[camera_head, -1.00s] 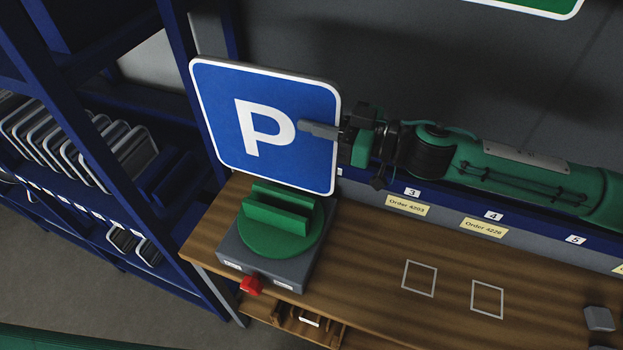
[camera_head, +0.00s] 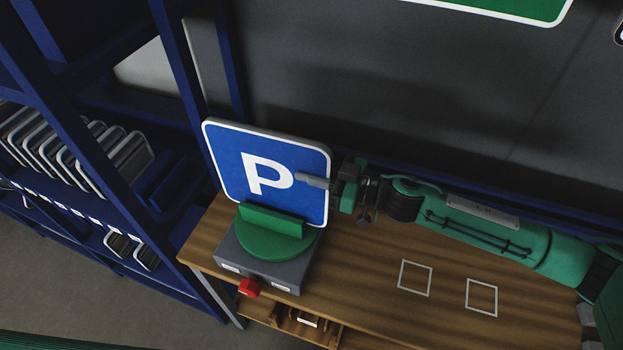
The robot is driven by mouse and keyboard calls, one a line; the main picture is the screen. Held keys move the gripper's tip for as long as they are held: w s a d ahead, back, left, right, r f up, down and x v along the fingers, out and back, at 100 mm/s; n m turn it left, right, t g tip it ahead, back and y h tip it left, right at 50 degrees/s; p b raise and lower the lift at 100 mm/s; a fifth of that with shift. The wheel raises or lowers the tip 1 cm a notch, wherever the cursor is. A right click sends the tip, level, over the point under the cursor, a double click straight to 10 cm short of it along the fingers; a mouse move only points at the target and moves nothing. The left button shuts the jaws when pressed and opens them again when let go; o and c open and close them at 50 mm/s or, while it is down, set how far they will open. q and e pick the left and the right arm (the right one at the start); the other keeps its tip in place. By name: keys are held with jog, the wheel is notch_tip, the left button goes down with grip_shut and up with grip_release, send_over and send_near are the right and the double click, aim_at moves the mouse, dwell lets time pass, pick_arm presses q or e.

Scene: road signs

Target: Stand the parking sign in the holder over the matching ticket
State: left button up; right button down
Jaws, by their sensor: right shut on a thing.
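The parking sign (camera_head: 232,178), a blue square with a white P and white border, stands upright above a grey box. My right gripper (camera_head: 320,182) is shut on its right edge, with one finger across the front face. A green round holder (camera_head: 275,245) with a raised slotted block sits on the grey box (camera_head: 262,270). The sign's lower edge is behind the block's front wall; whether it is seated in the slot cannot be told. The order tickets are hidden behind my right arm. My left gripper is not in view.
The wooden bench (camera_head: 350,295) has two white square outlines (camera_head: 415,278) to the right and is otherwise clear there. A red knob (camera_head: 249,288) is on the box front. A blue rack (camera_head: 120,165) with several stored signs stands left. A dark wall is behind.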

aim_at(312, 206)
jog(key=shift+f+p, duration=0.55)
jog(key=shift+f, duration=0.8)
jog(key=c, duration=1.8)
grip_release()
jog(key=shift+f, duration=0.15)
jog(key=o, duration=0.4)
